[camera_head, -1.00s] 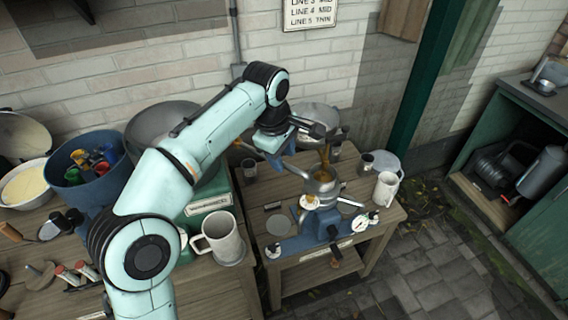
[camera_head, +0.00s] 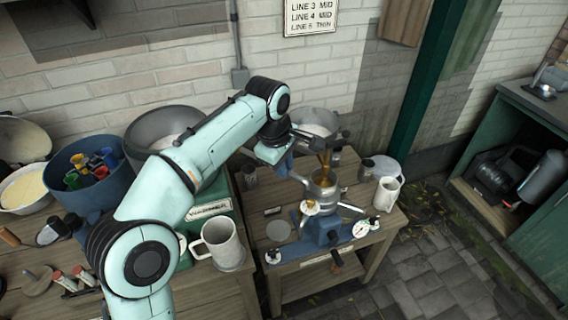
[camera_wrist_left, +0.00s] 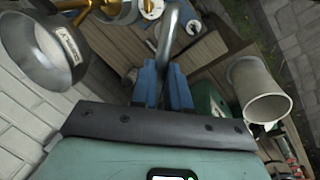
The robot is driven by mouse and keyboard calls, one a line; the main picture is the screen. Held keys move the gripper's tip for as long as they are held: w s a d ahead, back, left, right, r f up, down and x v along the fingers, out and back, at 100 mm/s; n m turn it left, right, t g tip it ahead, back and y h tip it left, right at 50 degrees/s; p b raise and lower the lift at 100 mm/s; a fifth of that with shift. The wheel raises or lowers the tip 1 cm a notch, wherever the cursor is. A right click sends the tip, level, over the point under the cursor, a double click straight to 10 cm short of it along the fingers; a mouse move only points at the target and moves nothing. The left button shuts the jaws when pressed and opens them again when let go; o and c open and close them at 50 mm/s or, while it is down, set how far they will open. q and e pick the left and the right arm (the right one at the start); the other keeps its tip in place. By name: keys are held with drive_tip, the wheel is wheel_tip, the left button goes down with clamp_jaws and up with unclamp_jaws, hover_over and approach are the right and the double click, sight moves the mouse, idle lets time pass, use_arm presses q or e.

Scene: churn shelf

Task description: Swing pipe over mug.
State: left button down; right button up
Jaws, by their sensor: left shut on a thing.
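My left gripper (camera_head: 284,166) reaches in above the small table in the head view. In the left wrist view, its blue fingers (camera_wrist_left: 163,88) are shut on a grey curved metal pipe (camera_wrist_left: 171,38). The pipe runs up between the fingers toward the top edge. In the head view the arm hides most of the pipe. A large pale mug (camera_head: 222,243) stands upright on the left bench; a pale mug also shows in the left wrist view (camera_wrist_left: 262,92), right of the fingers. A smaller white mug (camera_head: 387,193) stands on the right of the small table. My right gripper is out of view.
A blue stand (camera_head: 320,228) with a metal pot and brass-coloured part (camera_head: 322,178) occupies the small table. A blue bucket (camera_head: 95,190) of coloured tools and bowls crowd the left bench. A green post (camera_head: 415,85) rises behind. A dark green cabinet (camera_head: 525,125) is at right.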

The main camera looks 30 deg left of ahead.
use_arm(q)
drive_tip(key=s+a+m+g+h+p, duration=0.1)
drive_tip(key=s+a+m+h+p, duration=0.1)
drive_tip(key=s+a+m, duration=0.5)
drive_tip(key=shift+s+a+m, duration=0.3)
drive_tip(key=shift+s+m, duration=1.6)
drive_tip(key=shift+s, duration=0.2)
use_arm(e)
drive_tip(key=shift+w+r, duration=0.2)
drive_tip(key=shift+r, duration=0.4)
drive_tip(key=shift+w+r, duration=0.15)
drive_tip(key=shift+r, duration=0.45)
use_arm(q)
drive_tip(key=c, duration=1.1)
unclamp_jaws()
drive_tip(key=shift+r, duration=0.1)
drive_tip(key=p+v, duration=0.4)
drive_tip(key=v, duration=0.9)
drive_tip(key=shift+w, duration=0.2)
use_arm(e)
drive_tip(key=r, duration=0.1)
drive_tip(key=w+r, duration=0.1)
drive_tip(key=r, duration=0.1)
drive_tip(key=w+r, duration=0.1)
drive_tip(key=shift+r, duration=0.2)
